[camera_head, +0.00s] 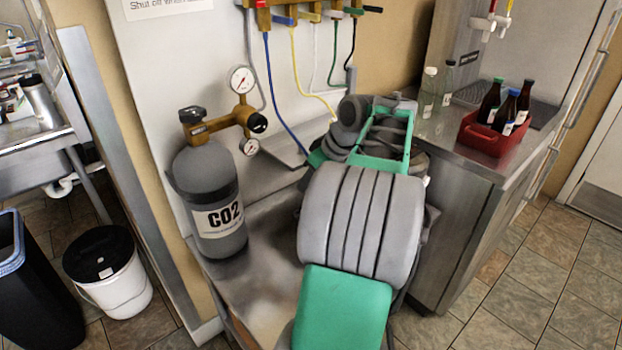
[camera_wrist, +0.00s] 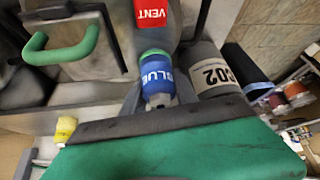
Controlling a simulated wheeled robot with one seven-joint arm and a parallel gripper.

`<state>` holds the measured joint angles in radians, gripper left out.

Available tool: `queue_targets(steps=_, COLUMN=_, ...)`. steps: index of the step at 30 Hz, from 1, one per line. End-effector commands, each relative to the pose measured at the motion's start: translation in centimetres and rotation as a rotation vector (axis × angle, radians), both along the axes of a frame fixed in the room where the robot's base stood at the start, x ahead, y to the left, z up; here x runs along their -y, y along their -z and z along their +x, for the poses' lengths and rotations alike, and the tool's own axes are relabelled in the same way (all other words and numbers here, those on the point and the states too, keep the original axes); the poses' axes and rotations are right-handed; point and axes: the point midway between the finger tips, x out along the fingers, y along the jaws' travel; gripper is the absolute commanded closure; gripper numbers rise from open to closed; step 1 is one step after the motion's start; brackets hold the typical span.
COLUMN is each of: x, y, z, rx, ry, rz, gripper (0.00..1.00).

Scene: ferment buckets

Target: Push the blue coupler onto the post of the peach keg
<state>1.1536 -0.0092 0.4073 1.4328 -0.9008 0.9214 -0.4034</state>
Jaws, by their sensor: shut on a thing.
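The blue coupler (camera_wrist: 157,78), a small cylinder with a blue label reading "BLUE" and a green band at one end, shows in the wrist view. My gripper (camera_wrist: 158,98) is shut on it, with dark fingers close on both sides. Behind the coupler is a grey rounded surface with a red "VENT" label (camera_wrist: 150,12); I cannot tell what it belongs to. In the head view my arm hides the gripper and coupler. A blue hose (camera_head: 282,95) hangs from the wall manifold and passes behind my arm. I cannot make out the peach keg or its post in either view.
A grey CO2 cylinder (camera_head: 207,200) with a brass regulator (camera_head: 240,115) stands left of my arm. A red crate of bottles (camera_head: 492,135) sits on the steel counter at right. A white bucket (camera_head: 108,270) stands on the floor. A yellow fitting (camera_wrist: 65,130) shows in the wrist view.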

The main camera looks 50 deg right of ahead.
Motion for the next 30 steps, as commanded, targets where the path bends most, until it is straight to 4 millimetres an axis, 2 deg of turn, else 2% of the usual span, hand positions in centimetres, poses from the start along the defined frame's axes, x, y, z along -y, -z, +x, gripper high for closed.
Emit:
queue_targets(steps=2, x=-0.06, y=0.27, z=-0.06, rx=-0.003, ry=0.001, rz=0.005, gripper=1.00)
queue_targets(steps=3, x=-0.06, y=0.29, z=-0.06, rx=-0.003, ry=0.000, rz=0.006, gripper=0.62)
queue_targets(steps=12, x=-0.04, y=0.27, z=-0.05, rx=-0.003, ry=0.001, rz=0.005, gripper=0.40)
queue_targets(steps=20, x=-0.04, y=0.27, z=-0.05, rx=-0.003, ry=0.001, rz=0.005, gripper=0.40)
queue_targets(steps=30, x=-0.03, y=0.26, z=-0.05, rx=-0.002, ry=0.001, rz=0.005, gripper=0.12)
